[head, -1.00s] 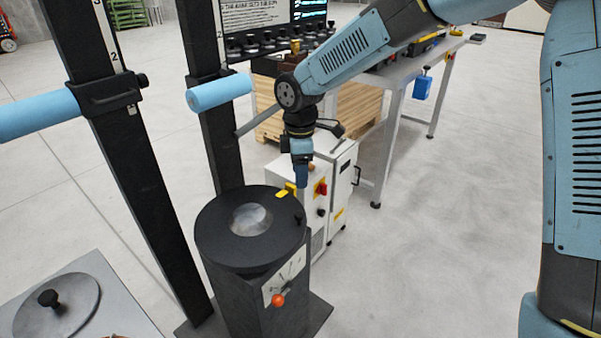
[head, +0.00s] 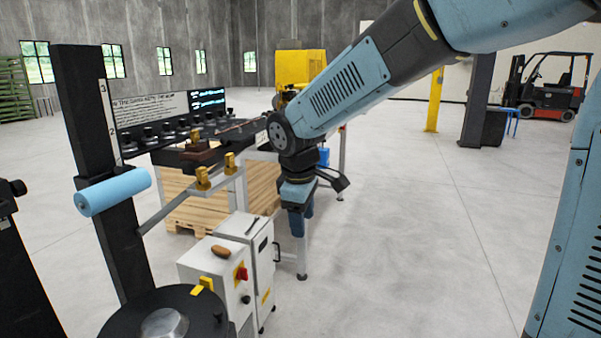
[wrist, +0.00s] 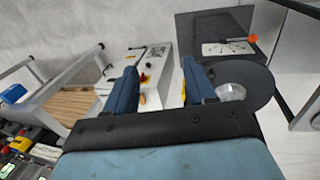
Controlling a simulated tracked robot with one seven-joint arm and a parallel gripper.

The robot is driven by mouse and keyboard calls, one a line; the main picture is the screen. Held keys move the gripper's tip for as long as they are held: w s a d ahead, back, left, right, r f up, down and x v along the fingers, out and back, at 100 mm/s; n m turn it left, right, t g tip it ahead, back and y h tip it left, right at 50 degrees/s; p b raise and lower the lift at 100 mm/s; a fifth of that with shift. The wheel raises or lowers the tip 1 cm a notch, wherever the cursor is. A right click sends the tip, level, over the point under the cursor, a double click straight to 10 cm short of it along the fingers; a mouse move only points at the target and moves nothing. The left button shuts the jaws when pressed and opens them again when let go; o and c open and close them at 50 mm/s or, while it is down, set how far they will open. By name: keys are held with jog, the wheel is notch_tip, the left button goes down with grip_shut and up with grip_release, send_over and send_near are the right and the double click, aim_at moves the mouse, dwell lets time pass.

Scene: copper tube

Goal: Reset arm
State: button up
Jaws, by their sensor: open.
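My arm reaches in from the upper right of the head view, with its forearm sloping down to the wrist. My gripper (head: 298,228) hangs pointing down over open floor, just right of the white cabinet in the picture. In the wrist view, the two blue fingers of my gripper (wrist: 160,78) are spread apart with nothing held between them. Beyond them in that view lie the white cabinet and the round black stand.
The white cabinet (head: 211,258) has a red switch. The black round-topped stand (head: 112,326) is at the lower left, beside a dark post (head: 85,130) with a blue roller (head: 113,192). A workbench (wrist: 52,98) stands behind. Floor at right is clear; a forklift (head: 545,88) is far off.

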jog(key=s+d+r+m+t, duration=0.1)
jog(key=s+d+r+m, duration=0.2)
jog(key=s+d+m, duration=0.4)
jog(key=s+d+r+m+t, duration=0.2)
jog(key=s+d+m, duration=0.5)
jog(key=d, duration=0.9)
jog(key=s+r, duration=0.1)
jog(key=s, duration=0.1)
jog(key=shift+s+r+y, duration=0.2)
jog(key=shift+s+y, duration=0.1)
jog(key=shift+s, duration=0.05)
jog(key=shift+d, duration=0.1)
jog(key=shift+c, duration=1.1)
jog(key=shift+w, duration=0.1)
